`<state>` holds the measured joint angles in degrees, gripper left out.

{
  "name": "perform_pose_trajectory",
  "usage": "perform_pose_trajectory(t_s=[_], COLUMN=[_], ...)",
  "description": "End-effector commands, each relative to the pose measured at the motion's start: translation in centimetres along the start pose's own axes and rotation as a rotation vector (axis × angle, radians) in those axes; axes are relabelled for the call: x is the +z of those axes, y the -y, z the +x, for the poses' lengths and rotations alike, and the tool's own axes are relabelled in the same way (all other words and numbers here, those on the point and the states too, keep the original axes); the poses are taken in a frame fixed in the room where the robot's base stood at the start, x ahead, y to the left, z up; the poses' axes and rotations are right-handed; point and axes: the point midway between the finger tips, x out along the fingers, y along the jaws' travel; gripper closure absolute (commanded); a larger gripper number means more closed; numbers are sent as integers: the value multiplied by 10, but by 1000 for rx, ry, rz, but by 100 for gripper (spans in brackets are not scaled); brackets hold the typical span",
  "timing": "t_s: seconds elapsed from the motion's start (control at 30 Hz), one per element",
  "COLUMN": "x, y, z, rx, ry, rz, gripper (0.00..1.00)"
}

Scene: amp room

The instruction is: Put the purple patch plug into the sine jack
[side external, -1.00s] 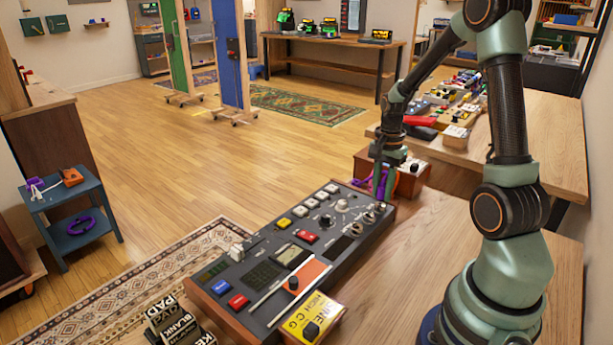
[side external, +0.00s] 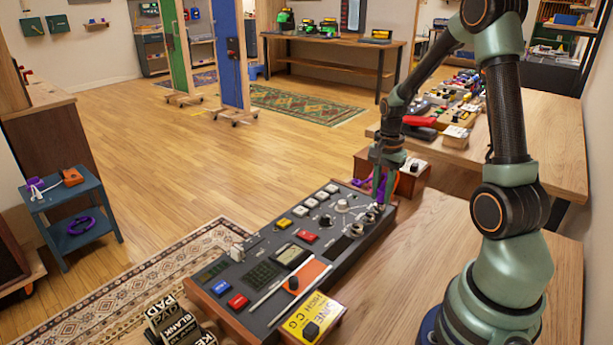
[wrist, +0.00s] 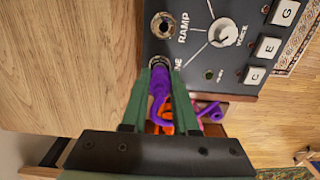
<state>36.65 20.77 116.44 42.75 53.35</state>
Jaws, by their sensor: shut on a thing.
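My gripper (side external: 379,198) is shut on the purple patch plug, at the far right end of the dark synth panel (side external: 262,248). In the wrist view, the purple plug (wrist: 160,84) shows between the two green fingers (wrist: 164,95). Its front end is at the sine jack (wrist: 160,61), a round metal ring whose label is partly covered, with only "NE" showing. I cannot tell how far the plug is inside the jack. The ramp jack (wrist: 163,25) beside it is empty. The purple cable (side external: 363,182) hangs behind the panel.
A white-pointer knob (wrist: 223,32) and square white buttons stand beside the jacks. A wooden box (side external: 405,180) sits close behind the gripper. A yellow box (side external: 314,316) lies at the panel's near edge. Bare wooden table lies right of the panel.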

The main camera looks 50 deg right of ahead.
Motion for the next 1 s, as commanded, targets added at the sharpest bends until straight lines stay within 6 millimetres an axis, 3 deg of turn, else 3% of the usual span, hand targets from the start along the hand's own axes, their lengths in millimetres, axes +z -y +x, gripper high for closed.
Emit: perform_pose_trajectory(t_s=[0.83, 0.87, 0.9, 0.93, 1.0], x=[0, 0, 0, 0, 0], y=[0, 0, 0, 0, 0], z=[3, 3, 3, 3, 3], rx=[1, 1, 1, 1, 1], ry=[1, 1, 0, 0, 0], rz=[0, 0, 0, 0, 0], gripper=[100, 64, 49, 38, 37])
